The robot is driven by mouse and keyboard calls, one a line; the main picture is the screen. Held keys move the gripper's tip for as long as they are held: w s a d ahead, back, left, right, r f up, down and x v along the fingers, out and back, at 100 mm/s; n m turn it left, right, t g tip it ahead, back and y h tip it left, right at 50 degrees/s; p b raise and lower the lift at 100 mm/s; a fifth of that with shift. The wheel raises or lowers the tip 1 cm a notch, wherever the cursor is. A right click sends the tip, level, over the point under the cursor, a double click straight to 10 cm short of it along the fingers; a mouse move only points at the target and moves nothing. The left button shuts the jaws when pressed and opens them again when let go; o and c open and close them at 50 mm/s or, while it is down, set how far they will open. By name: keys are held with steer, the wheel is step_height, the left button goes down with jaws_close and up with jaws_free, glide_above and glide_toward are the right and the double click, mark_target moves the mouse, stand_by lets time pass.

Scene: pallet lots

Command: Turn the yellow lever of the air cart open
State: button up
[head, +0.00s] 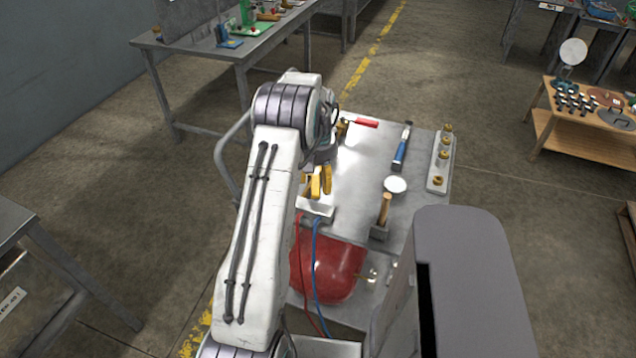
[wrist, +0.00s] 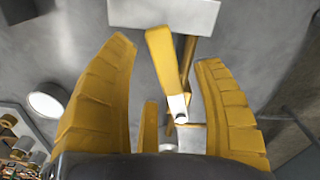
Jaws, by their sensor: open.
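The air cart's bench top (head: 352,160) lies under my arm, with a red tank (head: 335,268) at its near end. In the wrist view the yellow lever (wrist: 163,62) stands between my two yellow fingers, with a pale metal end (wrist: 178,108) toward the camera. My gripper (wrist: 166,52) is open around the lever, with a gap on each side and no clear contact. In the head view my gripper (head: 320,183) is low over the cart, beside a pale grey block (head: 316,211). The lever cannot be told apart from my fingers there.
A red-handled part (head: 366,123), a blue-handled tool (head: 402,148), a white disc (head: 395,184), a wooden-handled hammer (head: 384,210) and a rail of brass fittings (head: 436,180) lie on the cart. Red and blue hoses (head: 317,265) run over the tank.

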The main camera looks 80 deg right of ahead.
steer(key=shift+f, duration=1.1)
